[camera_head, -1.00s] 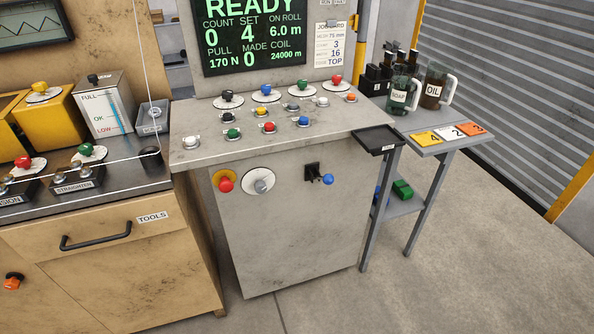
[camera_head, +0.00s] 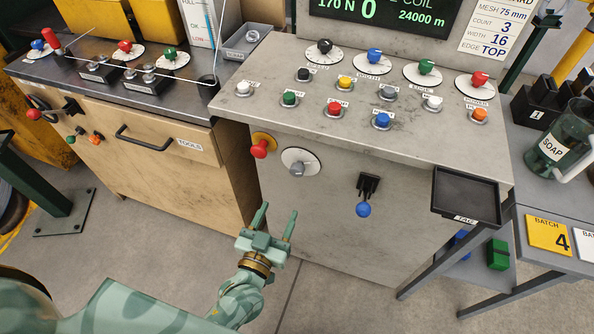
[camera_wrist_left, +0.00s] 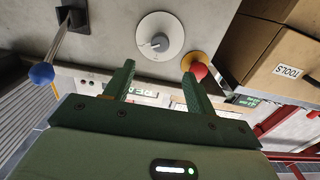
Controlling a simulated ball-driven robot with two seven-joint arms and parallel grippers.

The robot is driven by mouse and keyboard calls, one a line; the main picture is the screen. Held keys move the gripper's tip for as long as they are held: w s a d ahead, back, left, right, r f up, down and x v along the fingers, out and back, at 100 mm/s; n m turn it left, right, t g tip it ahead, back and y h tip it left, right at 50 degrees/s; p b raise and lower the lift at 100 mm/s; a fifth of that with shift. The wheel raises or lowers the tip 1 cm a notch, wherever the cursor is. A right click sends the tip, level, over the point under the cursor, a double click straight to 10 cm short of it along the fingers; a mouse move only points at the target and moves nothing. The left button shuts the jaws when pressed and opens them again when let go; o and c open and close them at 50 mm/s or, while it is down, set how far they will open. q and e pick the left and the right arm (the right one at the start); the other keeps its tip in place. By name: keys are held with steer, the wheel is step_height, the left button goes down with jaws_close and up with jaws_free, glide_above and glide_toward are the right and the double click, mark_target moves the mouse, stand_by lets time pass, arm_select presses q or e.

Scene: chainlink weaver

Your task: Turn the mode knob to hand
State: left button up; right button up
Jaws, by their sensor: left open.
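A grey knob on a round white dial (camera_head: 301,162) sits on the front face of the grey control cabinet (camera_head: 330,215). No mode label is readable on it, so I cannot confirm that it is the mode knob. The same knob shows in the left wrist view (camera_wrist_left: 160,41), with its dial marks too small to read. My left gripper (camera_head: 277,214) is open and empty, below the dial in the head view and apart from it. In the left wrist view its fingers (camera_wrist_left: 159,72) point toward the panel, with the dial between and beyond them. My right gripper is not in view.
A red mushroom button (camera_head: 260,149) is left of the dial, and a lever with a blue ball (camera_head: 363,209) is to its right. Several dials and buttons cover the cabinet top. A black tray (camera_head: 465,192) juts out at the right. A wooden drawer unit (camera_head: 180,145) stands left.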

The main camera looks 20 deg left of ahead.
mark_target(296, 174)
arm_select(q)
steer(key=w+b, duration=0.1)
steer(key=w, duration=0.4)
steer(key=w+b, duration=0.1)
steer(key=w, duration=0.5)
steer(key=shift+w+d+f, duration=0.2)
steer(key=shift+w, duration=0.1)
steer(key=shift+w+r+b, duration=0.1)
steer(key=shift+w+b, duration=0.2)
steer(key=shift+w, duration=0.35)
steer(key=c, duration=1)
